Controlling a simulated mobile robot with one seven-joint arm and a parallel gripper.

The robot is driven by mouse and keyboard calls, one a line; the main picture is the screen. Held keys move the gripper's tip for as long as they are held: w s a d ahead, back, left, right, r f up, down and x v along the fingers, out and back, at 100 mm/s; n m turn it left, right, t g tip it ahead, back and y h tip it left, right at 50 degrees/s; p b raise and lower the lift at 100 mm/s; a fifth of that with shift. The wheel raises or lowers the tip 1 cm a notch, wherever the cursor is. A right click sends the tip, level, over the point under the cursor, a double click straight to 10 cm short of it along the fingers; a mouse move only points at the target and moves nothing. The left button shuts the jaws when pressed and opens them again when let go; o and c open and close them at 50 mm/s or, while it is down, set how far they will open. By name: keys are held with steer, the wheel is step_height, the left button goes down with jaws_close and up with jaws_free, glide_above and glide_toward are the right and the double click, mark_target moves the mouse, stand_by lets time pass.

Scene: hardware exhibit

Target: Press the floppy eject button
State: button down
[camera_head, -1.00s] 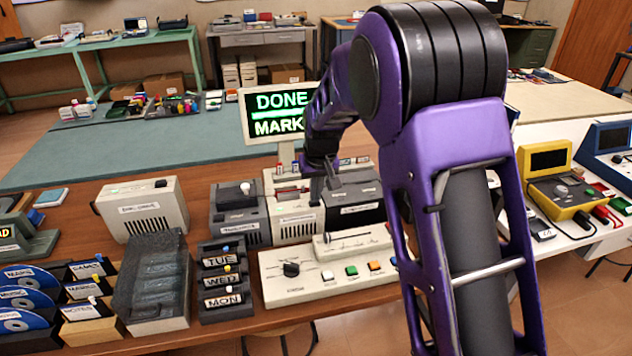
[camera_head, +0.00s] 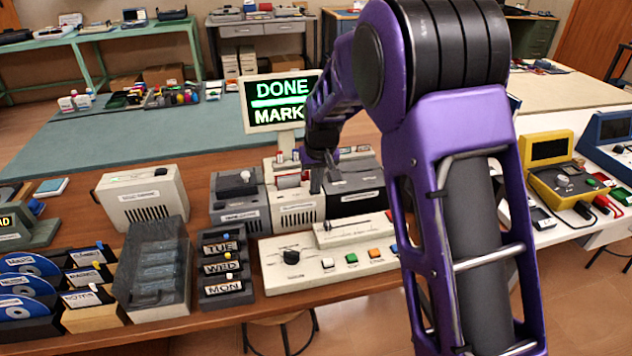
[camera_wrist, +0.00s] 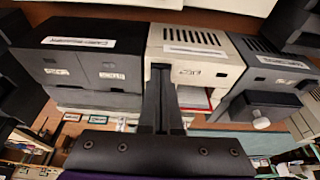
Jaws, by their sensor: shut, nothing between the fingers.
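A beige drive unit (camera_head: 298,213) with a slotted front stands between two dark units on the wooden bench. In the wrist view, the beige unit (camera_wrist: 205,65) shows a vented top edge and a small label on its face. My gripper (camera_head: 316,184) is just above and behind its front, in line with its right side. In the wrist view, my gripper (camera_wrist: 161,72) is shut and empty, its fingertips overlapping the left part of the beige face. I cannot tell whether they touch it. I cannot make out an eject button; the fingers may hide it.
Dark units (camera_head: 240,203) and (camera_head: 353,193) flank the beige one closely. A control panel (camera_head: 330,260) with coloured buttons lies in front. A screen (camera_head: 281,100) reading "DONE MARK" stands behind. Trays (camera_head: 222,270) and a grey case (camera_head: 155,270) are to the left.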

step_height(320, 180, up, 5)
steer(key=p, duration=0.3)
steer(key=shift+f, duration=0.15)
steer(key=v, duration=0.9)
steer(key=shift+s, duration=0.15)
